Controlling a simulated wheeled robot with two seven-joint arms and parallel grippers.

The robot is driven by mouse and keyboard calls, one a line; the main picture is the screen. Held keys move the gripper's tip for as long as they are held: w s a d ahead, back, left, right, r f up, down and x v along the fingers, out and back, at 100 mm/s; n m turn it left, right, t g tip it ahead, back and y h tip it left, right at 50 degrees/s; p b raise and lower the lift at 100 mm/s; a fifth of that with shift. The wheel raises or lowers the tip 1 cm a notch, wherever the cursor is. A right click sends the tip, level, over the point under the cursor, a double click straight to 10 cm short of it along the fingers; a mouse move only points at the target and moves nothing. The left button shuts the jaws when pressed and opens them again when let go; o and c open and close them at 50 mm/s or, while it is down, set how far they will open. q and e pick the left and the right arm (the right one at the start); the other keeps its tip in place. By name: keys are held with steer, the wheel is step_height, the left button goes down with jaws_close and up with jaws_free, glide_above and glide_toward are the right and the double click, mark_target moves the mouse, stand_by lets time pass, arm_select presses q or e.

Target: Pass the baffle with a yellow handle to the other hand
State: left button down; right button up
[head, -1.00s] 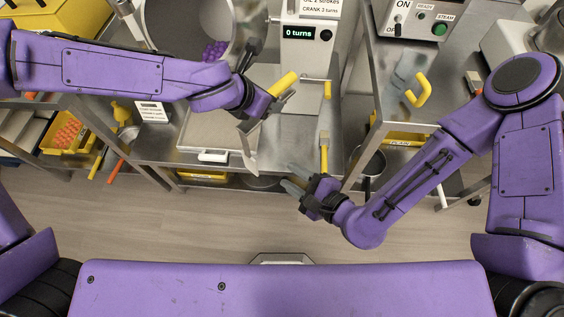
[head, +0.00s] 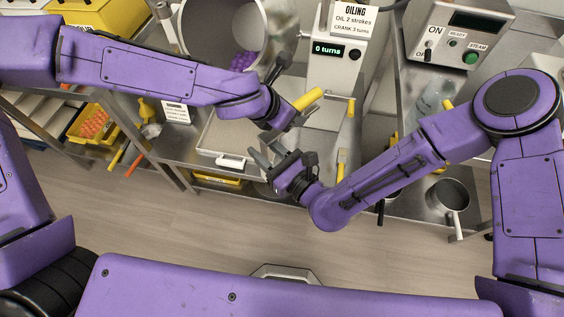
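The baffle's yellow handle (head: 308,99) sticks out up and to the right from my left gripper (head: 288,114), which is shut on the baffle in the upper middle of the head view. Its metal plate hangs below that gripper and is mostly hidden now by my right gripper. My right gripper (head: 268,152) is just below and left of my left gripper, its two grey fingers apart, pointing up and left. They are close to the plate; I cannot tell whether they touch it.
The oiling machine (head: 335,75) reads 0 turns. A large drum (head: 215,30) with purple pieces stands at the upper left. A steam control box (head: 465,40) and a pot (head: 449,196) are at the right.

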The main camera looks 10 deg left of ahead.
steer(key=shift+w+a, duration=0.4)
steer(key=shift+a, duration=0.05)
jaws_close()
arm_select(q)
steer(key=c, duration=0.7)
jaws_free()
steer(key=shift+o, duration=0.2)
